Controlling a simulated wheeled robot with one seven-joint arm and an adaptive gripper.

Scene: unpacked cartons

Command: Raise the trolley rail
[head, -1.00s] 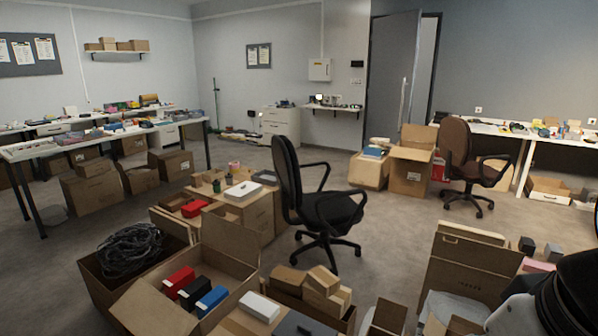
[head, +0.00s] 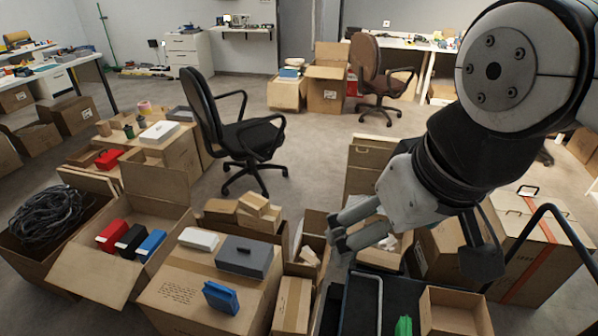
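A dark trolley (head: 338,311) stands at the bottom of the head view, partly cut off by the frame edge. A thin grey rail loop (head: 381,297) lies low along its left part. A black curved tube (head: 546,208) arches up at its right side; I cannot tell which of the two is the trolley rail. My gripper (head: 336,231) hangs above and behind the grey loop, clear of it. Its two grey fingers look apart, with nothing between them. My arm hides part of the trolley's far side.
An open carton (head: 455,311) and a green item (head: 403,326) are on the trolley. A closed carton (head: 200,297) at left bears a grey box (head: 245,257) and a blue item (head: 220,297). A black office chair (head: 245,135) stands behind, with bare floor (head: 320,165) to its right.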

